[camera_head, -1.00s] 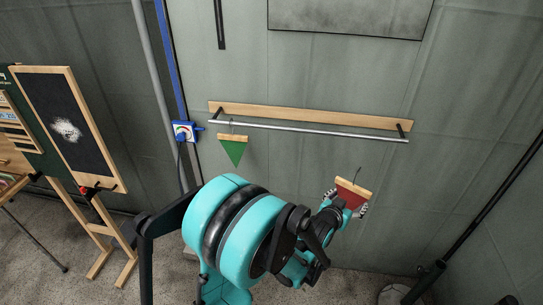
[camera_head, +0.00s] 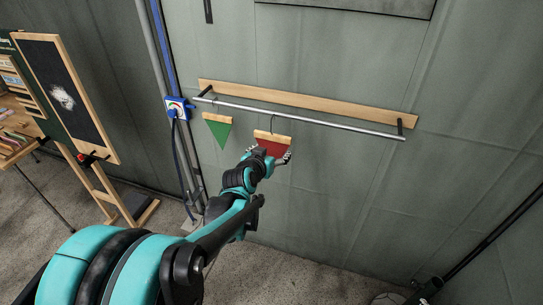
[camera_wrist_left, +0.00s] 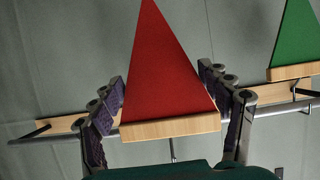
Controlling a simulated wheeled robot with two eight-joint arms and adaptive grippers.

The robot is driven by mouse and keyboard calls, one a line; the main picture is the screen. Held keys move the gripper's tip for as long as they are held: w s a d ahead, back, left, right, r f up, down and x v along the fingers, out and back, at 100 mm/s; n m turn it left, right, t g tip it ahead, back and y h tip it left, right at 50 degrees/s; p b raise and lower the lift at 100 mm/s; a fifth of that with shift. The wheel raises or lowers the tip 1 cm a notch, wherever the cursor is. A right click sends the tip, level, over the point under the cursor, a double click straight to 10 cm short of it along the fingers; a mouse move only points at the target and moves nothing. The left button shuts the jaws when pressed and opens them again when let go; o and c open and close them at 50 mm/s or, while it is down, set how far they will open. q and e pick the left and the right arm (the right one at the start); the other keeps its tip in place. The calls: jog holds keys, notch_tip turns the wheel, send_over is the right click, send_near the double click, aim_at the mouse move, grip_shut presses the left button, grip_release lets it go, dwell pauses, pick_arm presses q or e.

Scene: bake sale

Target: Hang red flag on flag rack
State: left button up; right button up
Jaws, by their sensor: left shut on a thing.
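The red flag (camera_head: 275,148) is a red triangle under a wooden bar with a thin hook on top. My left gripper (camera_head: 268,154) is shut on it, with a finger on each side of the cloth. The red flag also shows in the left wrist view (camera_wrist_left: 168,70), upside down. The flag rack (camera_head: 320,117) is a wooden strip on the wall with a metal rod in front. The red flag's hook reaches up close to the rod; I cannot tell whether it touches it. My right gripper is out of view.
A green flag (camera_head: 218,130) hangs on the rod's left end, left of the red flag. The rod to the right is bare. A blue switch box (camera_head: 176,107) and a pipe are on the wall at left. A chalkboard easel (camera_head: 65,95) stands further left.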

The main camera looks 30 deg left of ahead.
pick_arm(q)
jog(key=b+x, duration=0.3)
jog(key=x, duration=0.5)
jog(key=shift+w+r, duration=0.3)
jog(key=shift+r, duration=0.05)
dwell(0.5)
jog(key=o, duration=1.2)
jog(key=shift+c, duration=0.2)
jog(key=v, duration=1.2)
